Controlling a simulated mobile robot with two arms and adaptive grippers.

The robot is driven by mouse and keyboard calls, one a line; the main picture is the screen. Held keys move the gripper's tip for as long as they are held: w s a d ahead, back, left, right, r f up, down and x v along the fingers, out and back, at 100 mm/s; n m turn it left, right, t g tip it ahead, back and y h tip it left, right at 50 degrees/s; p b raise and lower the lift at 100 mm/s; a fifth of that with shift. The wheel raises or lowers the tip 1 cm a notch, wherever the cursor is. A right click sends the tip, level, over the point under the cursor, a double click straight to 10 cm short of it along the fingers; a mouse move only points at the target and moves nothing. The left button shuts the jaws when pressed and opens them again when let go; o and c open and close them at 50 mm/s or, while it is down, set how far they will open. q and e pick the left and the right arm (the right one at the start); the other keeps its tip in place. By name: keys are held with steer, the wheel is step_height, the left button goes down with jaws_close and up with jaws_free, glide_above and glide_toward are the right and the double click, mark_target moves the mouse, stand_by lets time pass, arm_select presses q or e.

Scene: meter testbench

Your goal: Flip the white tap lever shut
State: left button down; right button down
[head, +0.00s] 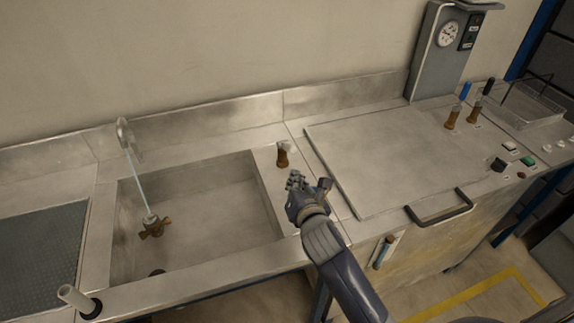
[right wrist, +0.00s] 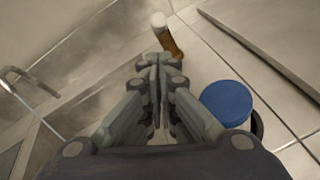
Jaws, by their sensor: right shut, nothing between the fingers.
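A white lever (head: 74,297) leans out of a black collar on the front left rim of the sink. A curved metal spout (head: 126,132) stands at the back of the sink (head: 215,185), with a thin pale stream running down from it. The stream ends at a brass cross-shaped piece (head: 152,228) in the basin. My right gripper (head: 296,181) is shut and empty above the sink's right rim, far from the white lever. In the right wrist view its fingers (right wrist: 158,72) are together. My left gripper is not in view.
A brass fitting with a pale top (head: 283,154) stands just beyond my right gripper, and also in the right wrist view (right wrist: 167,36). A blue disc (right wrist: 228,103) lies beside the fingers there. A flat lid with a handle (head: 440,208) and a gauge panel (head: 447,35) are right.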

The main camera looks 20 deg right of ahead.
mark_target(287, 147)
steer(key=p+x, duration=0.1)
steer(key=x, duration=0.8)
steer(key=shift+w, duration=0.25)
steer(key=shift+w, duration=0.15)
